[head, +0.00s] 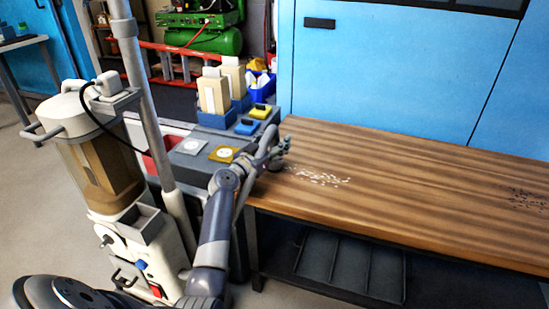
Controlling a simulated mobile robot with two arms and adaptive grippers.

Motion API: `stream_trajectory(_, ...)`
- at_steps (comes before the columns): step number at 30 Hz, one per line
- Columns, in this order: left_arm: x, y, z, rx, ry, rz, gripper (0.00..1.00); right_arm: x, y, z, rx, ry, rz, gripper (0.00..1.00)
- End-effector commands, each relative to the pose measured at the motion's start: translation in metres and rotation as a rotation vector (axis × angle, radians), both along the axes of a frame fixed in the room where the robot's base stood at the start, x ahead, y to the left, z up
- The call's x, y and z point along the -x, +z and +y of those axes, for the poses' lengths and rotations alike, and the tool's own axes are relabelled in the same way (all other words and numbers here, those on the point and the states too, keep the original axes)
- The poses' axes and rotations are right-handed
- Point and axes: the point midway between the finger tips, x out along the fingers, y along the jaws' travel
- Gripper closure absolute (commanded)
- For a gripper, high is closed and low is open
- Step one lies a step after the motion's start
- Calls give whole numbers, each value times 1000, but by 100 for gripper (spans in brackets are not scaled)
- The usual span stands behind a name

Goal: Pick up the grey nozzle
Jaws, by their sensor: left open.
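My left gripper (279,148) is open, at the left end of the wooden table, beside the grey cart (218,137). I cannot clearly make out a grey nozzle; my gripper and wrist hide part of the cart's right edge and the table corner. A blue piece (245,127) and a yellow piece (260,111), each with a dark top, sit on the cart behind my gripper. My right gripper is not in view.
The wooden table (420,190) is mostly clear, with pale crumbs (318,176) and dark debris (527,198) on it. A vacuum machine (100,165) with an upright grey pipe (150,95) stands left of my arm. Blue bins (212,117) with paper bags stand at the cart's back.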

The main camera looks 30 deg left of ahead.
Motion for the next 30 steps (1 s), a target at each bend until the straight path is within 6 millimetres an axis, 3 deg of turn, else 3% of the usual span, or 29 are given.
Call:
stream_trajectory(3,0,0,0,0,0,0,51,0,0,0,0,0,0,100)
stream_trajectory(9,0,0,0,0,0,0,96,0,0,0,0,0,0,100)
stream_trajectory(10,0,0,0,0,0,0,100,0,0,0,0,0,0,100)
stream_trajectory(22,1,5,1,-1,1,-1,100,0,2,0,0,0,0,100)
stream_trajectory(30,0,37,0,-4,0,-3,100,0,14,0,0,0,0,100)
